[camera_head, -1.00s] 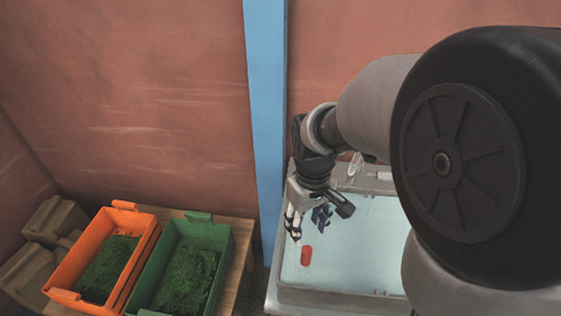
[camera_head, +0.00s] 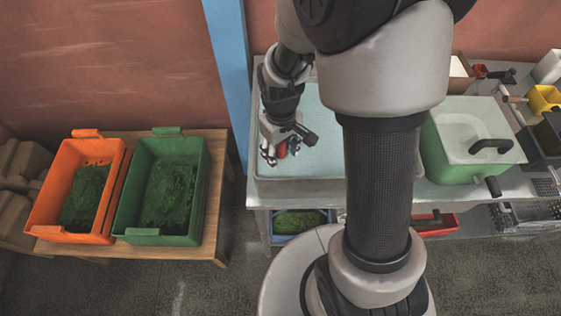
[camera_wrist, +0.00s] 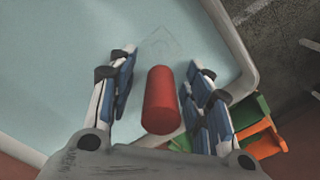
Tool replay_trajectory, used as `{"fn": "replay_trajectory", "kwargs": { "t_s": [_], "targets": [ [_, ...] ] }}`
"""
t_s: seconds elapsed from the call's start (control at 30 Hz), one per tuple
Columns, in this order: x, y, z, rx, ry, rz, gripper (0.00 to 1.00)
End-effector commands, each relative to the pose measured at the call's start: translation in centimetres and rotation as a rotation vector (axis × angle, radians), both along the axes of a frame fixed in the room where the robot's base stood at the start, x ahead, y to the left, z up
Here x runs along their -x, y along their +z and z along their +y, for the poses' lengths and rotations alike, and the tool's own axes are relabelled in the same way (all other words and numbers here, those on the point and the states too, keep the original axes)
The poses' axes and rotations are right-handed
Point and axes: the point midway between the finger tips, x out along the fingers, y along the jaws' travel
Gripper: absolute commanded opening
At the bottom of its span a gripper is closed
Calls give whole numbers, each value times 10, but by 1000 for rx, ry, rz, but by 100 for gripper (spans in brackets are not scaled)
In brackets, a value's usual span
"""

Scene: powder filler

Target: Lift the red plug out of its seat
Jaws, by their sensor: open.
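The red plug (camera_wrist: 161,101) is a short red cylinder in the pale blue basin (camera_wrist: 60,70). In the wrist view it lies between the two open fingers of my gripper (camera_wrist: 160,95), with a visible gap on each side. In the head view the red plug (camera_head: 282,149) shows partly beside my gripper (camera_head: 280,150), near the basin's front left corner. The fingers look apart from the plug. The plug's lower end and seat are hidden. A faint outline is marked on the basin floor beyond it in the wrist view.
An orange crate (camera_head: 42,208) and a green crate (camera_head: 124,212), both with green contents, stand on a wooden table at the left. A blue post (camera_head: 228,80) rises beside the basin. A green box with a pale lid (camera_head: 466,125) stands right of my arm.

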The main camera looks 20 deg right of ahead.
Motion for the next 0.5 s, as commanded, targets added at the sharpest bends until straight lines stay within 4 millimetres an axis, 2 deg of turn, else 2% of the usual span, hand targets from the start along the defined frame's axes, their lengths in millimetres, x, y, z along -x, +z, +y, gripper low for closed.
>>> {"fn": "replay_trajectory", "kwargs": {
  "t_s": [0.1,0.37,0.5],
  "targets": [
    [0,-11,0,0,1,1,46],
    [0,-12,1,0,1,-1,45],
    [0,-11,1,0,1,-1,36]
  ]
}}
